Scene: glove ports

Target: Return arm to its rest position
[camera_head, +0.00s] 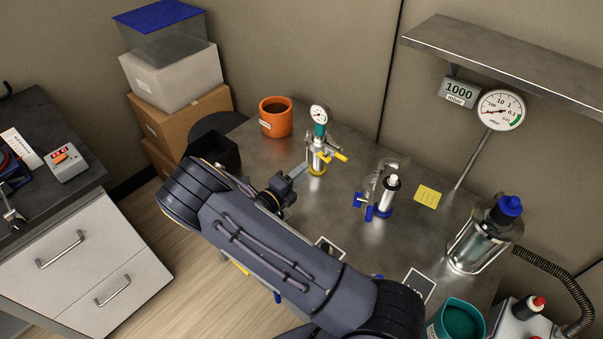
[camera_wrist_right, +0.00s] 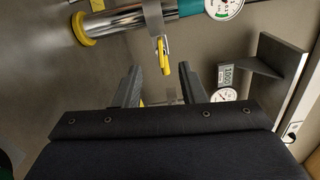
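My right arm crosses the head view from the lower right and bends back at the left. Its gripper (camera_head: 297,173) points at the valve assembly (camera_head: 318,145) with a teal body, a round gauge and yellow handles. In the right wrist view the two dark fingers of the gripper (camera_wrist_right: 158,68) stand apart with nothing held. A yellow lever (camera_wrist_right: 163,56) of the valve assembly shows just beyond the fingertips, with no clear contact. My left gripper is not in view.
The metal table also bears an orange pot (camera_head: 275,117), a small valve with blue knobs (camera_head: 386,197), a yellow note (camera_head: 428,196) and a glass trap with a blue cap (camera_head: 478,245). Stacked boxes (camera_head: 172,75) stand at the back left. A shelf (camera_head: 510,58) juts out at upper right.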

